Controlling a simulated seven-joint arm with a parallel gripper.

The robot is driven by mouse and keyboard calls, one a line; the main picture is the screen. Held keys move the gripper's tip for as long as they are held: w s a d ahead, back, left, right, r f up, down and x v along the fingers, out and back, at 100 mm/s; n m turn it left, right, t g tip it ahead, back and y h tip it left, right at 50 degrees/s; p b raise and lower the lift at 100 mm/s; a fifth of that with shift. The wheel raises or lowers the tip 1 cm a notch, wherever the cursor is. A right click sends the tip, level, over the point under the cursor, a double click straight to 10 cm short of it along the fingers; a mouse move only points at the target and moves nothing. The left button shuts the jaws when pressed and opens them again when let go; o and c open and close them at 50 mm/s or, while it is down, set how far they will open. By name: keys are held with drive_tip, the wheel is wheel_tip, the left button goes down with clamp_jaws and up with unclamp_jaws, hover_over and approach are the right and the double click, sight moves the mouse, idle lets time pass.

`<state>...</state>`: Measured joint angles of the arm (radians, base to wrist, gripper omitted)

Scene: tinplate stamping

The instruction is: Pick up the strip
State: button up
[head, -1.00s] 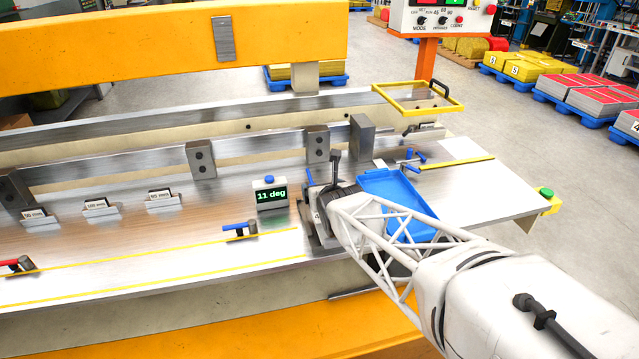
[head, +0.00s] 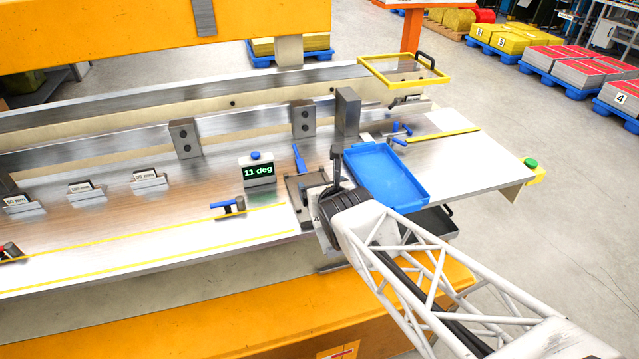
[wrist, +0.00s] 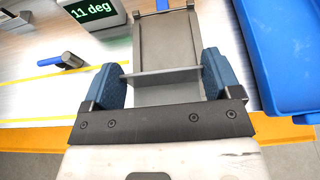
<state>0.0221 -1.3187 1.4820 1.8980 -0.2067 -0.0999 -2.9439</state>
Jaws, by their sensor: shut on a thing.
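A thin grey metal strip (wrist: 163,75) spans the gap between the two blue-padded fingers of my gripper (wrist: 162,82) in the wrist view. My gripper is shut on it by its two ends. Behind and below the strip is a grey flat metal holder (wrist: 165,38) with raised sides. I cannot tell whether the strip touches it. In the head view, my gripper (head: 327,212) is at the bench's front edge, beside the holder (head: 303,186) with its blue handle. The strip cannot be made out there.
A blue tray (head: 388,178) lies just right of my gripper, with a tall grey block (head: 346,118) behind. An angle display (head: 257,171) reading "11 deg" stands to the left. A blue-handled clamp (head: 229,208) sits farther left. The bench's right end is mostly clear.

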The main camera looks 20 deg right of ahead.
drive_tip(key=shift+d, duration=0.15)
idle(0.8)
drive_tip(key=shift+w+d+r, duration=0.1)
drive_tip(key=shift+d+r, duration=0.1)
drive_tip(key=shift+d, duration=1.4)
drive_tip(key=d, duration=1)
drive_tip(key=shift+s+d+f, duration=0.1)
drive_tip(key=shift+s+d, duration=0.1)
drive_tip(key=shift+s, duration=0.2)
drive_tip(key=shift+s+d+f, duration=0.2)
drive_tip(key=shift+d, duration=0.4)
drive_tip(key=shift+s+d+f, duration=0.15)
drive_tip(key=shift+s+d, duration=0.05)
drive_tip(key=shift+d, duration=0.35)
drive_tip(key=shift+w, duration=0.1)
drive_tip(key=w+d, duration=0.1)
drive_tip(key=w, duration=0.3)
drive_tip(key=w+d+f, duration=0.1)
drive_tip(key=w+d, duration=0.1)
drive_tip(key=w, duration=0.3)
drive_tip(key=w+d, duration=0.1)
drive_tip(key=w, duration=0.4)
drive_tip(key=shift+w+d+f, duration=0.1)
drive_tip(key=shift+d+f, duration=0.1)
drive_tip(key=shift+d, duration=0.15)
